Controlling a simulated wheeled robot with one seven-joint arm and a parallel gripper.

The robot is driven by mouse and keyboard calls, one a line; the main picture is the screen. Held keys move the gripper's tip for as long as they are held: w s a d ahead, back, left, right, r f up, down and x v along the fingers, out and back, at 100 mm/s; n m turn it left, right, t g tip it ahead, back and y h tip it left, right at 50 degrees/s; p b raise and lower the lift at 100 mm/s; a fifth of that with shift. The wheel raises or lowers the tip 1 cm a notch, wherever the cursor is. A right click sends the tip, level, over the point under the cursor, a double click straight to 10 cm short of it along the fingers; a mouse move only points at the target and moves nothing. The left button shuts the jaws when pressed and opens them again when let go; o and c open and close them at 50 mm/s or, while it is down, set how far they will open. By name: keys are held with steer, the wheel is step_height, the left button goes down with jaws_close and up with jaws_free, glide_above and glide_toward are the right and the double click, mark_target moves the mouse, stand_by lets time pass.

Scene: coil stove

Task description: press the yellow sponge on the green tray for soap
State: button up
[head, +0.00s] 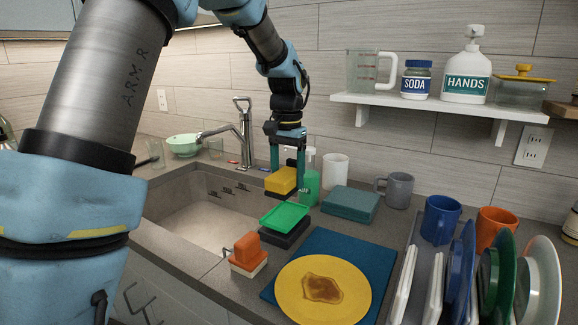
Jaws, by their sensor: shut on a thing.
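The yellow sponge (281,181) is held between the fingers of my gripper (287,172), which is shut on it. It has a dark underside and sits just behind the green tray, near the sink's right rim; I cannot tell whether it touches the counter. The green tray (284,216) is a flat square top on a dark base, on the counter at the sink's right edge. Nothing lies on the tray, and the sponge is apart from it.
An orange sponge (246,249) on a pale block stands in front of the tray. A green soap bottle (310,185) is close to my gripper's right. A teal box (350,203), a stained yellow plate (323,289) on a blue mat (379,263), and a dish rack (407,240) lie right. The sink (205,215) is left.

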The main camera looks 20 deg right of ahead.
mark_target(288, 213)
steer(key=shift+f+b, duration=2.5)
steer(key=shift+f, duration=0.6)
steer(key=shift+s+f+b, duration=0.1)
steer(key=shift+f+b, duration=0.4)
steer(key=shift+f, duration=0.55)
step_height(288, 213, up, 7)
steer(key=p, duration=0.6)
steer(key=shift+r, duration=0.1)
stand_by(0.6)
